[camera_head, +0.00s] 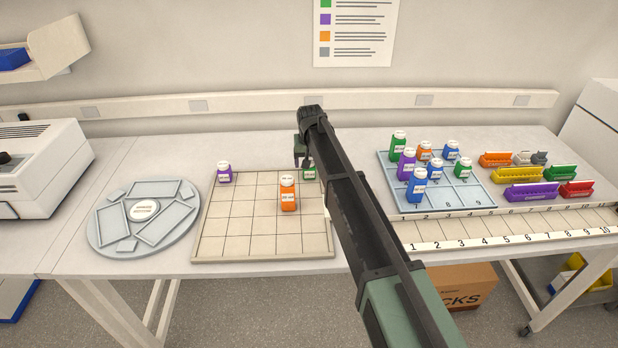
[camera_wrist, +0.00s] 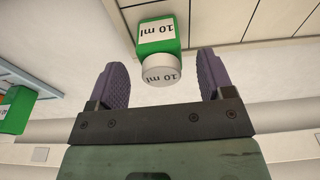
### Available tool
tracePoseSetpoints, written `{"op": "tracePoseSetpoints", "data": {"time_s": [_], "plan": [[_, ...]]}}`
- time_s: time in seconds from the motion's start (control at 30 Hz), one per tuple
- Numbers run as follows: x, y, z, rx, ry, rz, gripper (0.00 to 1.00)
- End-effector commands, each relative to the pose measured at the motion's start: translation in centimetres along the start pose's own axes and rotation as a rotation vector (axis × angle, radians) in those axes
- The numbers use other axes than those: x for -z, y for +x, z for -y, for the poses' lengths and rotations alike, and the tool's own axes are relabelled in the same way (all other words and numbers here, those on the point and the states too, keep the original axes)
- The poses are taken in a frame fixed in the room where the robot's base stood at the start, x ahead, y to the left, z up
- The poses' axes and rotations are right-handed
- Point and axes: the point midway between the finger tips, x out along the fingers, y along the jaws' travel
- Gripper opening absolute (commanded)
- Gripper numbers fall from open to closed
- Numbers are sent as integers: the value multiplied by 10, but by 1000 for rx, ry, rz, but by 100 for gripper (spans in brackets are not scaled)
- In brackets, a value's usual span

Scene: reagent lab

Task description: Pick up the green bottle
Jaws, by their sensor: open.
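A green bottle (camera_head: 309,174) with a white cap stands at the back right edge of the gridded mat, partly hidden by my arm. In the wrist view the same green bottle (camera_wrist: 159,36) shows a "10 ml" label. Its white cap (camera_wrist: 161,69) appears between my fingers, with gaps on both sides. My gripper (camera_wrist: 161,70) is open and empty. In the head view my gripper (camera_head: 303,158) is beside the bottle at the mat's back edge. Two other green bottles, one at the back left (camera_head: 397,147) and one at the right (camera_head: 463,168), stand on the blue-grey tray.
The gridded mat (camera_head: 225,243) also holds an orange bottle (camera_head: 288,194); a purple bottle (camera_head: 224,173) stands at its back left corner. A round grey holder (camera_head: 103,239) lies left. The blue-grey tray (camera_head: 483,197) holds several bottles, with coloured racks (camera_head: 516,175) to its right.

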Motion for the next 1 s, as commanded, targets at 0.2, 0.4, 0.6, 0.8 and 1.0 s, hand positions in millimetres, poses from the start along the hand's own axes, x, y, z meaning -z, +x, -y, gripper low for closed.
{"op": "tracePoseSetpoints", "data": {"time_s": [0.2,0.4,0.6,0.8,1.0], "plan": [[-1,44,0,0,0,0,74],[0,39,0,0,0,0,74],[0,39,0,0,0,0,44],[0,39,0,0,0,0,21],[0,38,0,0,0,0,21]]}}
